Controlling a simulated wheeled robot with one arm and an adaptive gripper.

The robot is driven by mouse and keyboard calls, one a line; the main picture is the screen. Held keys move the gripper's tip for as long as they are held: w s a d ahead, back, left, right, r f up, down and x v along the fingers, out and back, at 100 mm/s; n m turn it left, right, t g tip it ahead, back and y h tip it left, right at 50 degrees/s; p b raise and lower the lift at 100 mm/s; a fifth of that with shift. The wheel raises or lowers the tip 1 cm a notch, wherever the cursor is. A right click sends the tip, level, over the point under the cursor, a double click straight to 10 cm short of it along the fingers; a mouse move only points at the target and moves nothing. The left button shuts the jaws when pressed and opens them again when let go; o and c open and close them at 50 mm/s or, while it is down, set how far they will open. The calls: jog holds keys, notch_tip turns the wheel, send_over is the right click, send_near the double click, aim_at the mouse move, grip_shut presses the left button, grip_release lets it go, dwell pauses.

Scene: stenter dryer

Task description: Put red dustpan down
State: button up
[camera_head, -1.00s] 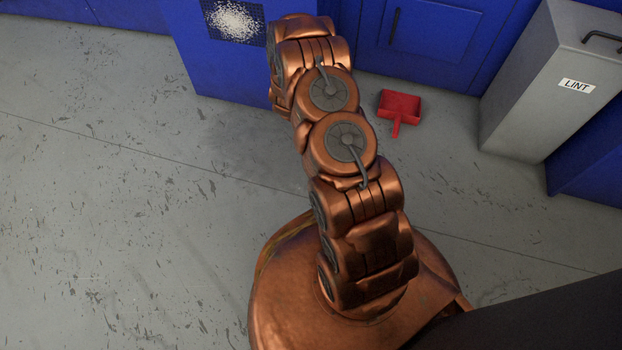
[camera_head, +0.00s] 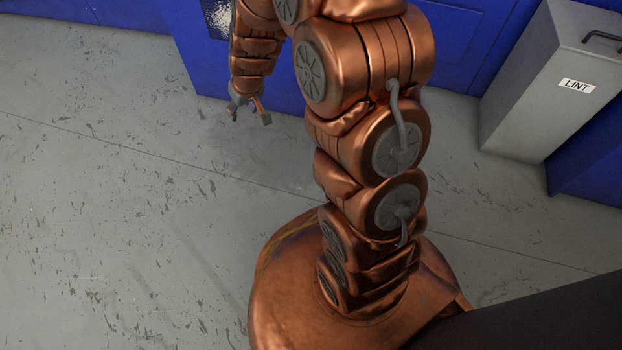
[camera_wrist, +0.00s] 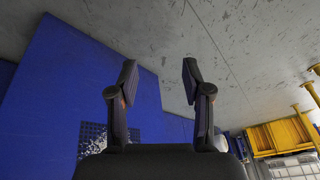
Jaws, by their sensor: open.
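My gripper (camera_head: 248,113) hangs in front of the blue machine's side, above the grey floor. In the wrist view its two fingers (camera_wrist: 158,82) are spread apart with nothing between them. The red dustpan is not visible now in either view. My arm covers the spot on the floor where it lay in the earlier head view.
A blue machine (camera_head: 190,70) stands at the back, with white lint on a dark mesh (camera_wrist: 91,138). A grey bin labelled LINT (camera_head: 545,85) stands at the right. Yellow framework (camera_wrist: 282,136) shows in the wrist view. The floor at left (camera_head: 110,220) is clear.

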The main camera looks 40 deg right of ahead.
jog(key=s+r+g, duration=0.2)
jog(key=s+r, duration=0.2)
jog(key=s, duration=0.7)
jog(key=s+a+r+g, duration=0.1)
jog(key=s+r, duration=0.4)
jog(key=s, duration=0.7)
jog(key=s+a+r+g+h, duration=0.1)
jog(key=s+r+g, duration=0.2)
jog(key=s, duration=0.8)
jog(key=shift+s+a+r+g, duration=0.15)
jog(key=shift+r+g, duration=0.15)
jog(key=shift+r, duration=0.65)
jog(key=shift+r, duration=0.1)
